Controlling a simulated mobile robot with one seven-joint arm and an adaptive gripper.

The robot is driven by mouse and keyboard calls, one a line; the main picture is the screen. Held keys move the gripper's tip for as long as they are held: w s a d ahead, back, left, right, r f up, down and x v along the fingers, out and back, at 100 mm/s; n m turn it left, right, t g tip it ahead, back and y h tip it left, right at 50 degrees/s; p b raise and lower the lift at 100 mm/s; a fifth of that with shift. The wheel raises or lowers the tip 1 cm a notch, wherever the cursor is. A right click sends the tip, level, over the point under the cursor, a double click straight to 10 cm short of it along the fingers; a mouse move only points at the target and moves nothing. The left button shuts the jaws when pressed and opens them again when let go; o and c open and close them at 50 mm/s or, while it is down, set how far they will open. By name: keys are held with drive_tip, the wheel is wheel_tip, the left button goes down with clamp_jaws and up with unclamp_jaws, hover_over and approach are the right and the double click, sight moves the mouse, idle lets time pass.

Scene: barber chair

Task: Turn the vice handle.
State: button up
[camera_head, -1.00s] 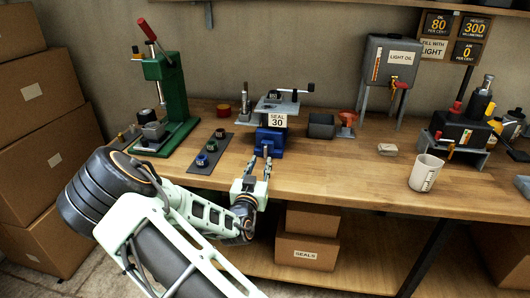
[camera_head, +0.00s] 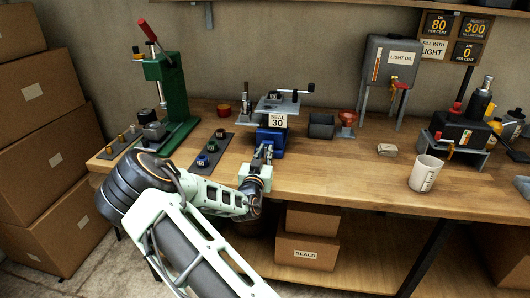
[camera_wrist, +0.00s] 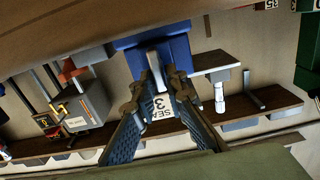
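The vice stands near the middle of the bench, with a blue base (camera_head: 270,139), a grey top (camera_head: 276,105) and a "SEAL 30" card (camera_head: 277,121). In the wrist view its blue body (camera_wrist: 165,50) is straight ahead and the card (camera_wrist: 162,106) shows between the fingers. A short grey bar (camera_wrist: 154,60), which looks like the vice handle, sticks out from the blue body. My gripper (camera_head: 264,152) is at the vice's front; its fingertips (camera_wrist: 158,80) lie on either side of the bar. I cannot tell whether they touch it.
A crank with a black knob (camera_head: 311,88) sits above the vice. A dark plate with several knobs (camera_head: 206,156) and a green press (camera_head: 171,95) are left. The bench front between vice and mug is clear.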

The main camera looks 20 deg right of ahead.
clamp_jaws()
drive_tip(key=shift+f+n+b, duration=0.1)
drive_tip(key=shift+n+b, duration=0.25)
drive_tip(key=shift+n, duration=0.05)
drive_tip(key=n, duration=0.1)
drive_tip(key=n+b, duration=0.2)
drive_tip(key=shift+w+a+f+n, duration=0.15)
drive_tip(key=shift+a+n, duration=0.1)
drive_tip(key=shift+n, duration=0.15)
drive_tip(key=n+b, duration=0.1)
drive_tip(key=n, duration=0.1)
drive_tip(key=n+b, duration=0.1)
drive_tip(key=n, duration=0.2)
drive_tip(key=shift+w+a+f+n+b, duration=0.1)
drive_tip(key=shift+a+f+n+b, duration=0.1)
drive_tip(key=shift+n+b, duration=0.1)
drive_tip(key=n, duration=0.2)
drive_tip(key=n+b, duration=0.1)
drive_tip(key=n, duration=0.2)
drive_tip(key=shift+a+f, duration=0.1)
drive_tip(key=shift+f, duration=0.1)
drive_tip(key=shift+n+b, duration=0.6)
drive_tip(key=shift+n, duration=0.6)
